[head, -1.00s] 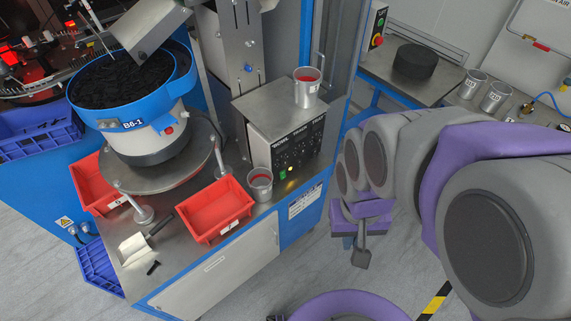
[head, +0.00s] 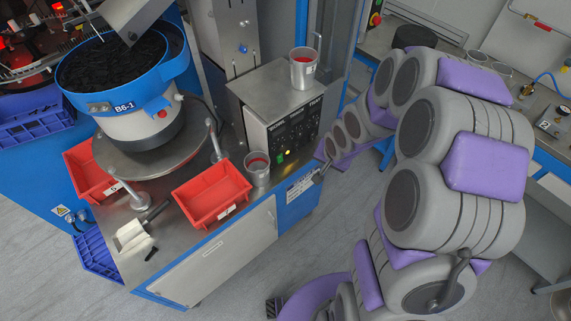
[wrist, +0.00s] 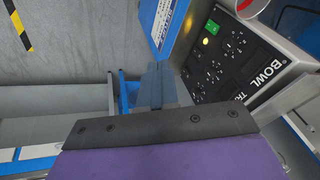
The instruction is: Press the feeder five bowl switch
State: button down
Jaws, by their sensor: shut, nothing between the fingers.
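The control box (head: 268,100) stands at the right end of the feeder bench. Its dark front panel (head: 296,134) carries several knobs and switches, a green switch (head: 280,158) and a lit yellow lamp (head: 288,152). In the wrist view the panel (wrist: 232,60) is at the upper right, with the word BOWL beside a column of controls and the green switch (wrist: 212,27) near its far corner. My gripper (wrist: 160,72) is shut and empty, left of the panel and apart from it. In the head view my gripper (head: 321,171) is right of the panel, partly hidden by my arm.
The blue feeder bowl (head: 125,80), labelled B6-1, stands at left. A metal cup (head: 257,172) stands close to the panel, another (head: 303,68) on the box. Red bins (head: 211,203) and a scoop (head: 135,230) are on the bench. Floor in front is clear.

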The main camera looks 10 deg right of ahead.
aim_at(280, 159)
jog(key=w+a+f+m+t+y, duration=0.1)
jog(key=w+a+f+m+y, duration=0.1)
jog(key=f, duration=0.4)
jog(key=w+a+f+m+t+y, duration=0.1)
jog(key=w+f+m+t, duration=0.1)
jog(key=w+f, duration=0.3)
jog(key=shift+a+f+m+y+b, duration=0.4)
jog(key=shift+f+m+b, duration=0.1)
jog(key=shift+f, duration=0.7)
jog(key=b+x, duration=0.1)
jog(key=x, duration=0.3)
jog(key=w+r+b+x, duration=0.1)
jog(key=x, duration=0.3)
jog(key=b+x, duration=0.1)
jog(key=x, duration=0.3)
jog(key=shift+w+a+r, duration=0.15)
jog(key=shift+w+a, duration=0.05)
jog(key=shift+a, duration=0.2)
jog(key=shift+w+a+b, duration=0.35)
jog(key=shift+w+a, duration=0.05)
jog(key=shift+w, duration=0.1)
